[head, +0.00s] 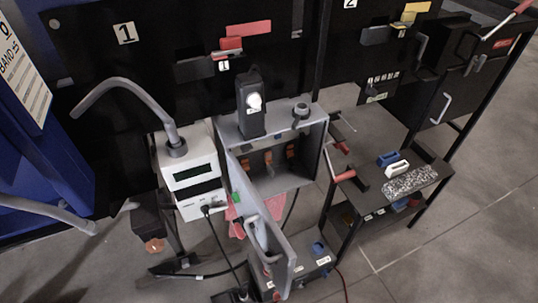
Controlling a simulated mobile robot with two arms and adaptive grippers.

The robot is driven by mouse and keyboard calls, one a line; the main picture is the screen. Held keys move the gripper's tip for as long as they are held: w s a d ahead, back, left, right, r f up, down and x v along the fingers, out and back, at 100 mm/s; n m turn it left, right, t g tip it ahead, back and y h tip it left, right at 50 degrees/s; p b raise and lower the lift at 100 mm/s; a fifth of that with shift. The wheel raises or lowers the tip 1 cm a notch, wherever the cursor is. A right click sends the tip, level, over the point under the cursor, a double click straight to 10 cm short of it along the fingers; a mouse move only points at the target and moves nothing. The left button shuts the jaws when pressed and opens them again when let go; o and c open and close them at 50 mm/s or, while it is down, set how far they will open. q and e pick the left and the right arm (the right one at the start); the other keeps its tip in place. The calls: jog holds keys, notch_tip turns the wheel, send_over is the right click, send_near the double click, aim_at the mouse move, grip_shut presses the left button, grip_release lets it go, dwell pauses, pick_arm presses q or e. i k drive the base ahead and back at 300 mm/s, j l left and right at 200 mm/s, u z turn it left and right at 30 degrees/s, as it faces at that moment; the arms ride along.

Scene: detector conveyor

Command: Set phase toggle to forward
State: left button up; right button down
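I cannot tell for sure which part is the phase toggle; no readable label names it. A black upright unit with a round white knob (254,101) stands on top of the grey open-fronted box (222,128). A small dark knob (301,111) sits at the box's right top. A blue switch-like piece (387,159) and a white one (397,169) lie side by side on the dark shelf at right. The direction of any toggle is too small to read. Neither of my grippers can be made out in the head view.
A white device with a dark display (194,174) and a curved grey tube (124,82) stands left of the box. The box's grey door (278,249) hangs open toward me. Cables cross the floor below. A red-handled lever (343,175) sticks out at right. Floor at far right is clear.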

aim_at(302, 133)
jog(key=i+l, duration=0.1)
jog(key=l, duration=0.35)
jog(key=i+l, duration=0.1)
jog(key=l, duration=0.4)
jog(key=i+l+z, duration=0.1)
jog(key=l, duration=0.35)
jog(key=i+l, duration=0.1)
jog(key=l, duration=0.35)
